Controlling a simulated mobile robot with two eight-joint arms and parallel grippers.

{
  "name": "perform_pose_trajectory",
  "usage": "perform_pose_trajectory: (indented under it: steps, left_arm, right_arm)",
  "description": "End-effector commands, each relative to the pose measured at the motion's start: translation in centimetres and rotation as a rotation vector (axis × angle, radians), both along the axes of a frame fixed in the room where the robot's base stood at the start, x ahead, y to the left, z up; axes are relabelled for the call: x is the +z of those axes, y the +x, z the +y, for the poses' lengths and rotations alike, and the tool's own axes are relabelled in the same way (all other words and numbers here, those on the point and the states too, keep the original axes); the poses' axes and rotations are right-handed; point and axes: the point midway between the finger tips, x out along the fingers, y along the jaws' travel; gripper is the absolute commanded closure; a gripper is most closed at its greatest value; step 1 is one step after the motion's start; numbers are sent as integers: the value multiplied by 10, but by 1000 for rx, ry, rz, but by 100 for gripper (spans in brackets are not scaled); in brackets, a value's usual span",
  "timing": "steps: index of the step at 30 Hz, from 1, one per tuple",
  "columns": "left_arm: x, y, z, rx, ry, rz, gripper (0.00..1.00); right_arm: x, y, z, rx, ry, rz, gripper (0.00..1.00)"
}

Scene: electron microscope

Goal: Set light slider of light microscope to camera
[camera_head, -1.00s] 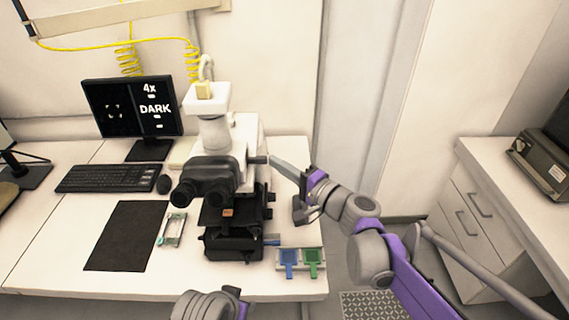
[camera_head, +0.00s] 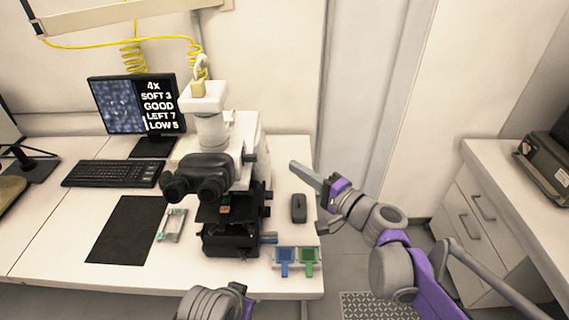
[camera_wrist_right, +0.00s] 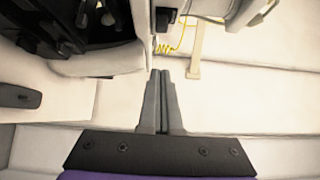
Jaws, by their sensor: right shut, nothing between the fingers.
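The light microscope (camera_head: 211,178) stands on the white bench, with black eyepieces and a white camera tube on top. Its light slider (camera_head: 250,158) is a short dark rod at the right side of the head, and only a stub shows. My right gripper (camera_head: 296,167) is shut and empty, to the right of the slider and apart from it. In the right wrist view the shut fingers (camera_wrist_right: 161,73) point towards the microscope's side, with nothing between them. The monitor (camera_head: 136,104) shows a bluish live picture and the text "4x SOFT 3 GOOD LEFT 7 LOW 5". My left gripper does not show.
A dark handheld device (camera_head: 299,208) lies right of the microscope. A tray with a blue and a green slide holder (camera_head: 297,258) is at the bench's front edge. A slide box (camera_head: 172,225), dark mat (camera_head: 128,230) and keyboard (camera_head: 113,174) lie to the left.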

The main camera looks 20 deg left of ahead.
Motion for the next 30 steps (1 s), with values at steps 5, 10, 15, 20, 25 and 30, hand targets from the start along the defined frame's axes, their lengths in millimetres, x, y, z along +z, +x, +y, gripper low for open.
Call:
perform_pose_trajectory:
  steps: [5,10,15,20,25,30]
  left_arm:
    - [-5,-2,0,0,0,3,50]
    - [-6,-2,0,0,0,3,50]
    - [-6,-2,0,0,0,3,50]
    - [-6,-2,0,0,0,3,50]
    - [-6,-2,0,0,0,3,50]
    - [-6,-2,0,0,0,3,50]
  right_arm:
    - [-2,-18,-33,-2,-1,0,100]
    - [-1,-28,-50,-1,0,0,100]
    - [-1,-31,-55,1,0,0,100]
    - [-1,-31,-55,1,0,1,100]
    - [-1,-31,-55,1,0,1,100]
    - [-3,-34,-55,2,-16,0,100]
